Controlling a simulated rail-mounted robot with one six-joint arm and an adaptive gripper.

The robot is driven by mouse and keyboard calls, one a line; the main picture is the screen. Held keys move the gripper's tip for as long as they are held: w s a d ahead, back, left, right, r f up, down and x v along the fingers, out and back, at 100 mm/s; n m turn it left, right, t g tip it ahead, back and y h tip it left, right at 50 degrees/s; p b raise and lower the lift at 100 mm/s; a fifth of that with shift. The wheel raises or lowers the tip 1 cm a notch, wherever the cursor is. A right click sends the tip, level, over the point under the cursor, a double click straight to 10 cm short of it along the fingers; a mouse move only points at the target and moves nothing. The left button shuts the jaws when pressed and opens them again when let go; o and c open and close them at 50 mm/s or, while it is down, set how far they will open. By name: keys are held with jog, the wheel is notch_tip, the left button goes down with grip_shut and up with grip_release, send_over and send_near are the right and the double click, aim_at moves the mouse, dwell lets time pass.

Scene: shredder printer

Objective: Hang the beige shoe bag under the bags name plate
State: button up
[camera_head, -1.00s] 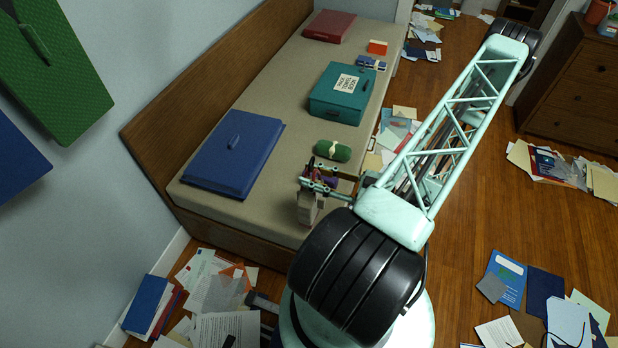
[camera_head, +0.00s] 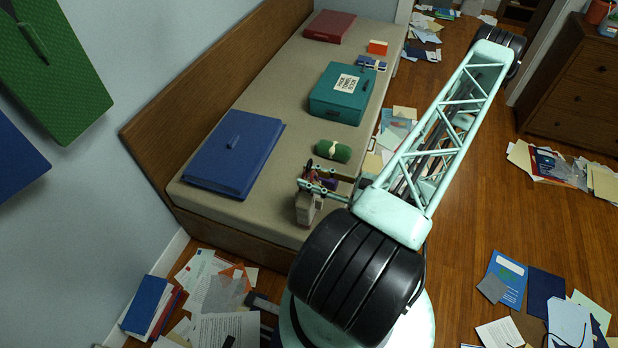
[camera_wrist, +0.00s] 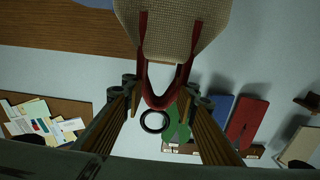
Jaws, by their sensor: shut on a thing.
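The beige shoe bag (camera_wrist: 185,35) has a woven face and red straps (camera_wrist: 164,98). In the wrist view it is at the top, partly cut off by the frame. My gripper (camera_wrist: 164,92) is shut on the bag by its red straps, which pass between the fingers. In the head view my gripper (camera_head: 318,182) holds the bag (camera_head: 304,209) near the front end of the bench. No bags name plate can be made out in either view.
The bench (camera_head: 268,110) bears a blue case (camera_head: 233,155), a teal box (camera_head: 337,104), a green roll (camera_head: 332,150) and a red folder (camera_head: 329,27). Green (camera_head: 50,60) and blue panels are on the left wall. Papers (camera_head: 222,300) litter the floor. A dresser (camera_head: 575,85) stands at right.

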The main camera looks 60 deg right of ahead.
jog(key=shift+f, duration=0.2)
dwell(0.3)
jog(key=o, duration=1.3)
jog(key=shift+c, duration=0.2)
jog(key=shift+f, duration=0.1)
jog(key=s+d, duration=0.2)
jog(key=s, duration=1.1)
jog(key=shift+s+p, duration=0.35)
jog(key=shift+p, duration=0.1)
jog(key=shift+w+r, duration=0.1)
jog(key=shift+r, duration=0.1)
